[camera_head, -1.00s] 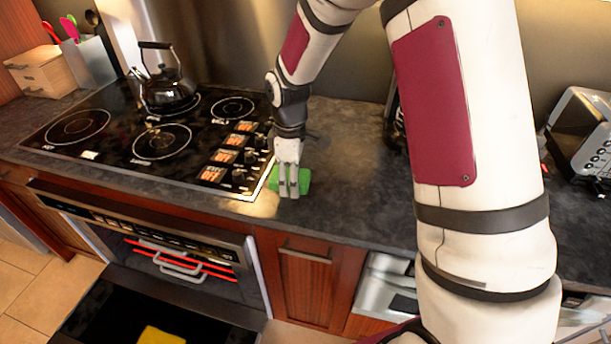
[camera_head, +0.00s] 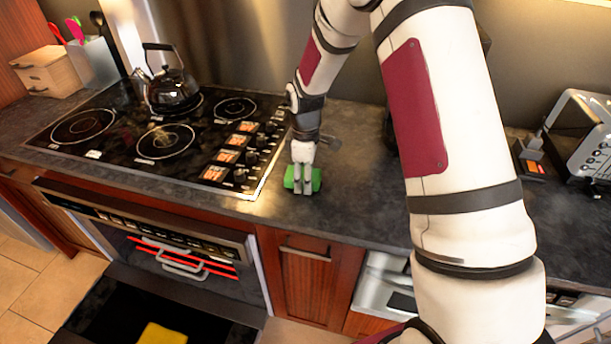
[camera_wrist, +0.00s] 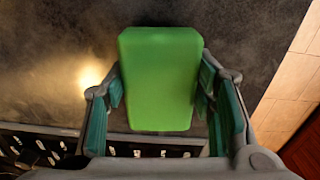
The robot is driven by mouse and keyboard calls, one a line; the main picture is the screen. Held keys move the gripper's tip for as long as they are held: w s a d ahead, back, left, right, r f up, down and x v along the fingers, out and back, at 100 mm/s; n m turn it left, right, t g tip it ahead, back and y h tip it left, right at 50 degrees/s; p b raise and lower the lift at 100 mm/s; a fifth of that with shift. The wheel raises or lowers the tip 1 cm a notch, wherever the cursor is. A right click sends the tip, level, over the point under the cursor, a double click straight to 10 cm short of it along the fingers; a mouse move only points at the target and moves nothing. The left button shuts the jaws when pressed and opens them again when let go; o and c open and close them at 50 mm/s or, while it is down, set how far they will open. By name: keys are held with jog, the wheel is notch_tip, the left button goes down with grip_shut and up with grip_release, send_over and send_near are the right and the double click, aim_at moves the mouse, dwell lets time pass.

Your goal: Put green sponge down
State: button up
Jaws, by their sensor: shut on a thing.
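The green sponge (camera_head: 316,180) is held in my gripper (camera_head: 303,182) at the dark countertop just right of the stove's front right corner. In the wrist view the sponge (camera_wrist: 160,75) fills the middle between the two fingers of my gripper (camera_wrist: 160,95), with the dark counter behind it. Whether the sponge touches the counter or hangs slightly above it, I cannot tell. The gripper points down, and its fingers hide part of the sponge in the head view.
The black stovetop (camera_head: 120,150) with a kettle (camera_head: 170,90) lies left of the gripper. Bare counter (camera_head: 355,185) lies to the right. A toaster (camera_head: 585,135) stands at far right. Below, an open drawer (camera_head: 215,322) holds a yellow sponge (camera_head: 162,334).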

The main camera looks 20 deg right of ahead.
jog(key=shift+f, duration=0.6)
jog(key=o, duration=1.3)
jog(key=shift+f, duration=0.1)
jog(key=shift+o, duration=0.2)
jog(key=shift+r, duration=0.5)
jog(key=shift+r, duration=0.3)
notch_tip(320, 180, up, 13)
jog(key=b, duration=0.2)
jog(key=s+r+m+t, duration=0.3)
jog(key=s+r+m, duration=0.2)
jog(key=s+r, duration=0.75)
jog(key=s+r+m+t, duration=0.2)
jog(key=s+m, duration=0.5)
jog(key=s, duration=0.8)
jog(key=shift+s+a, duration=0.15)
jog(key=shift+s, duration=0.05)
